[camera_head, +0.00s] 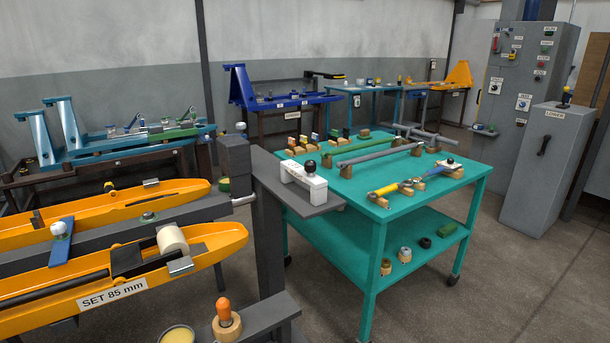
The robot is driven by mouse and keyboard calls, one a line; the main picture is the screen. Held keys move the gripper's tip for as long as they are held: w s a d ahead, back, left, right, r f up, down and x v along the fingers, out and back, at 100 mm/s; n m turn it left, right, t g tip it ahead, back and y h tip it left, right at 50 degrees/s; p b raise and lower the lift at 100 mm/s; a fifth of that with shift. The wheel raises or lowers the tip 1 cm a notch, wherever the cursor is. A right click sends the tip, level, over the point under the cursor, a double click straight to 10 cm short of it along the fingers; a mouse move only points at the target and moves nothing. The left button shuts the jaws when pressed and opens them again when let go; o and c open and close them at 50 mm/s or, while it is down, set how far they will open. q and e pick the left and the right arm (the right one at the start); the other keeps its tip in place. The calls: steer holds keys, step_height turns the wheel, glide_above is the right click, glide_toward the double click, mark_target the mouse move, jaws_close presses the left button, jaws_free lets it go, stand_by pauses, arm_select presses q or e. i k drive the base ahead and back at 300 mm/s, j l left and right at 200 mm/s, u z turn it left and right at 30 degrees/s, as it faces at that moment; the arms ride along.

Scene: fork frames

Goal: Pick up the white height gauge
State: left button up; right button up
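A white block-shaped gauge with a dark round knob (302,180), which looks like the white height gauge, sits on a flat dark grey plate (317,208). The plate sticks out to the right from a dark grey post, near the left corner of the teal table. The gauge's underside and far side are hidden. Neither of my grippers shows in the head view, and nothing is touching the gauge.
An orange fork frame (215,240) marked SET 85 mm fills the left foreground. A dark post (235,160) stands just left of the gauge. The teal table (385,230) holds rods and small blocks. An orange-tipped handle (224,312) stands on a lower shelf. Floor is clear at right.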

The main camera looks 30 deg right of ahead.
mark_target(290, 169)
steer(key=i+l, duration=0.15)
steer(key=l, duration=0.2)
steer(key=i+l, duration=0.15)
steer(key=l, duration=0.25)
steer(key=i+l, duration=0.15)
steer(key=l, duration=0.2)
steer(key=i+l, duration=0.15)
steer(key=l, duration=0.25)
steer(key=i+l, duration=0.2)
steer(key=l, duration=0.15)
